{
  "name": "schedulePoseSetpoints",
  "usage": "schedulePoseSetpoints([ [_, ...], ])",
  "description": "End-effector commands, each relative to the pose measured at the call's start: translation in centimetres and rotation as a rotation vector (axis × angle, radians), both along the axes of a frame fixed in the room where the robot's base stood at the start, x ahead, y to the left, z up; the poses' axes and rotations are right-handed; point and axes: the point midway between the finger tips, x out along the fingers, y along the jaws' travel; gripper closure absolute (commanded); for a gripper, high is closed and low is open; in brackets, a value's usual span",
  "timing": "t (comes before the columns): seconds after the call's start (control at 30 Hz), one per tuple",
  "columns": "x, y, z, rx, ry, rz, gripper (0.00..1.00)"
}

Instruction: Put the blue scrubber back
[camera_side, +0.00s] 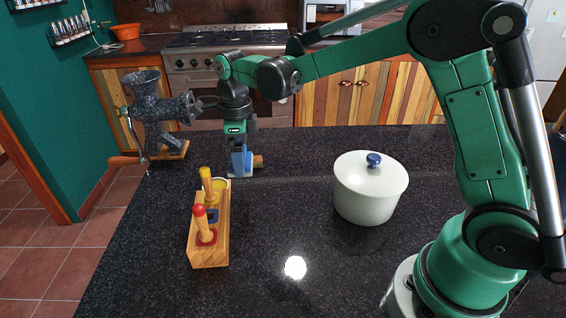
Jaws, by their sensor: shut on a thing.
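The blue scrubber (247,162) is at the far end of the wooden holder, with a short wooden part sticking out to the right. My gripper (239,160) points down and is shut on it; the fingers and the blue part overlap, so the exact grip is hard to see. The scrubber looks tilted or on its side, and I cannot tell whether it touches the counter. The wooden holder (209,255) has a blue-edged empty slot (210,216) in its middle. A red-topped scrubber (201,222) stands in the near slot and a yellow-topped one (207,184) in the far slot.
A white pot (370,192) with a blue-knobbed lid stands to the right. A dark speckled grinder (152,110) on a wooden base stands at the counter's left edge. The dark counter (290,225) is clear between holder and pot.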

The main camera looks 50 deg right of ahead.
Motion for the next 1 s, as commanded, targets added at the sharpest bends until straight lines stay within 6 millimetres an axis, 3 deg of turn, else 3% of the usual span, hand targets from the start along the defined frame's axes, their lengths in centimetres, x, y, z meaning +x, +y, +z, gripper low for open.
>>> schedulePoseSetpoints([
  [0.13,0.3,-0.7,0.4,0.000,0.000,-0.004,0.72],
  [0.23,1.1,-3.0,1.7,0.000,0.000,-0.008,0.72],
  [0.37,2.0,-7.9,4.7,-0.001,-0.001,-0.013,0.72],
  [0.5,1.6,-13.4,8.1,-0.001,-0.001,-0.012,0.72],
  [0.7,0.0,-18.2,11.3,-0.001,-0.001,-0.005,0.72],
  [0.87,-0.5,-19.3,11.2,-0.001,-0.001,-0.001,0.72],
  [1.0,-0.6,-19.3,8.6,-0.001,-0.001,0.000,0.72],
])
